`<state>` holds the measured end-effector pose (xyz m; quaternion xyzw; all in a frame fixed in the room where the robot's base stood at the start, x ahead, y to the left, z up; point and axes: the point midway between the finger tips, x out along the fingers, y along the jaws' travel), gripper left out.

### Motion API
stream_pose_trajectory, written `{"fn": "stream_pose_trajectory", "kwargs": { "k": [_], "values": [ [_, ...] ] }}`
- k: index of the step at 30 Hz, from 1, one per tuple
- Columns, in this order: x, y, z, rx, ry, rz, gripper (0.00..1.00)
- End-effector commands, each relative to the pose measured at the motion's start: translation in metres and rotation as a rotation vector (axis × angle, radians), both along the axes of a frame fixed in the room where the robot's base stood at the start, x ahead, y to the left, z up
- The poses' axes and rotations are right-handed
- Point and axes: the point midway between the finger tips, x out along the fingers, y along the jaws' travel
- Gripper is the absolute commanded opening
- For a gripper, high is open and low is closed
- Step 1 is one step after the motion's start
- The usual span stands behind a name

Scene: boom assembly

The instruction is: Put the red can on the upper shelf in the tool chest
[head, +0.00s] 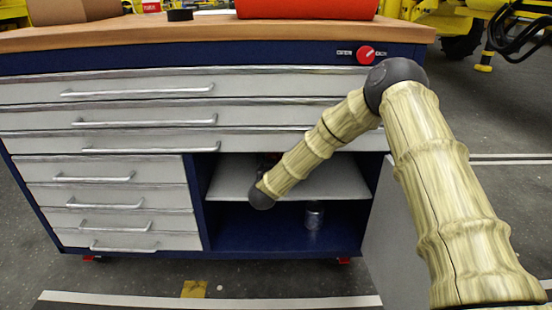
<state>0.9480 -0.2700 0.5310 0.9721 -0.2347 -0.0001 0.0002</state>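The blue tool chest (198,215) has an open compartment at its lower right. A light grey upper shelf (340,181) crosses it above a dark blue floor. My arm reaches into the compartment, and its dark wrist joint hangs in front of the upper shelf. My gripper is mostly or wholly hidden behind the forearm and wrist, and I cannot see its fingers. A small dark and red patch shows beside the forearm above the upper shelf; I cannot tell whether it is the red can. No whole red can is visible.
A silver can (314,217) stands on the compartment floor. A grey door (388,235) stands open at the right. Grey drawers (120,175) with bar handles are shut. A round red knob (365,55) and a red box (305,8) are at the top.

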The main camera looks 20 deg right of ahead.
Motion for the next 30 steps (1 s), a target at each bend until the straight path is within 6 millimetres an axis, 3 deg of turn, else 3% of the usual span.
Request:
{"fn": "stream_pose_trajectory", "kwargs": {
  "k": [14,30],
  "values": [
    [-0.007,0.004,0.004,0.0,0.001,0.001,0.83],
    [-0.087,0.046,0.005,-0.001,0.003,0.002,0.83]
  ]
}}
